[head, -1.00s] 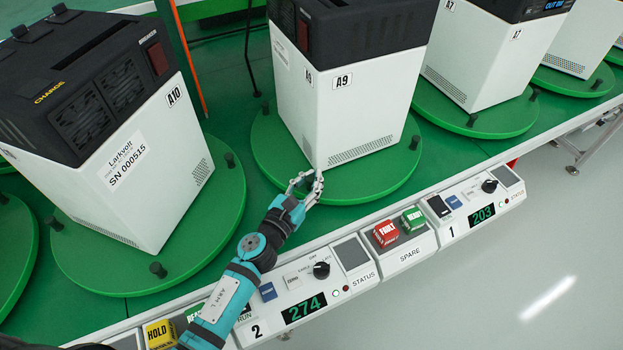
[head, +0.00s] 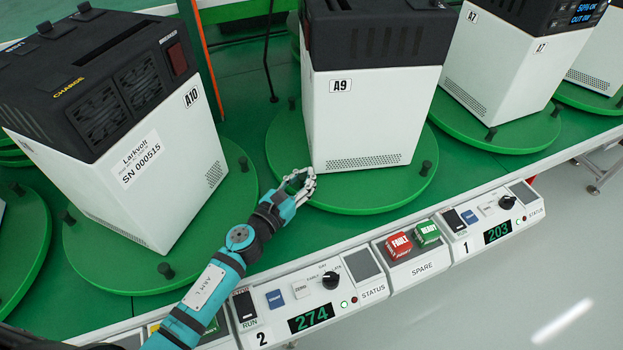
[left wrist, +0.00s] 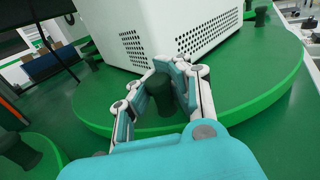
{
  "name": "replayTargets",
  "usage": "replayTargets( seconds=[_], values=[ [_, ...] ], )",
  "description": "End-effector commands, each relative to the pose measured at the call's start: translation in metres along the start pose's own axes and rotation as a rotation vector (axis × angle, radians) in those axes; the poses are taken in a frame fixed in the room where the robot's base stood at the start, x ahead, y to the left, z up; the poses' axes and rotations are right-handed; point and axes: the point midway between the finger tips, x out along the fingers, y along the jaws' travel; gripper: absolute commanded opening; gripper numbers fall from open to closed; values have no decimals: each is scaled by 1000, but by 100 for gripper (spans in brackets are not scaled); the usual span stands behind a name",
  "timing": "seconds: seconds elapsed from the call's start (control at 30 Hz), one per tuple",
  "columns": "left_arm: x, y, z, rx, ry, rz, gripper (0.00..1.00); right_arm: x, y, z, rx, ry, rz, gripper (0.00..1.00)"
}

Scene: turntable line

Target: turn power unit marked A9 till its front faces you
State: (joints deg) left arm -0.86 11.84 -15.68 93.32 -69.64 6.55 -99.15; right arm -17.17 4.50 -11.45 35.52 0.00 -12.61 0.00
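The power unit A9 (head: 375,115) is a white box with a black top, standing on a green turntable (head: 385,195). A broad white face with the A9 label and a low vent grid is turned mostly my way. A narrow strip of another face shows at its left. No display shows on it. My left gripper (head: 300,184) is low at the turntable's near edge, just below the unit's near corner. In the left wrist view its fingers (left wrist: 162,90) are closed around a dark green peg (left wrist: 161,97) of the turntable. My right gripper is not in view.
Unit A10 (head: 150,170) stands on the left turntable, and unit A7 (head: 490,70) on the right one. Pegs stand up from the turntable rims. A control panel (head: 310,300) reading 274 and a spare box (head: 410,258) with red and green buttons line the near edge.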

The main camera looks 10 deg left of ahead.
Motion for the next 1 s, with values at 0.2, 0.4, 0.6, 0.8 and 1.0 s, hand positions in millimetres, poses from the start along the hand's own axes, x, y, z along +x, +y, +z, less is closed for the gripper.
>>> replayTargets(
  seconds=[0.2, 0.4, 0.6, 0.8, 1.0],
  values=[
    [-4, 2, -8, 3, 15, 4, 20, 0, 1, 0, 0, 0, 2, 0],
    [-2, 1, -5, 2, 10, 3, 42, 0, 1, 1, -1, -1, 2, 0],
    [-2, 0, -4, 2, 7, 2, 42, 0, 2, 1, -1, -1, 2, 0],
    [-17, 1, -4, 1, 9, 3, 42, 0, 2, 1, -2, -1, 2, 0],
    [-59, 0, -5, -1, 11, 4, 42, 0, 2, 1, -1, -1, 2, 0]
  ],
)
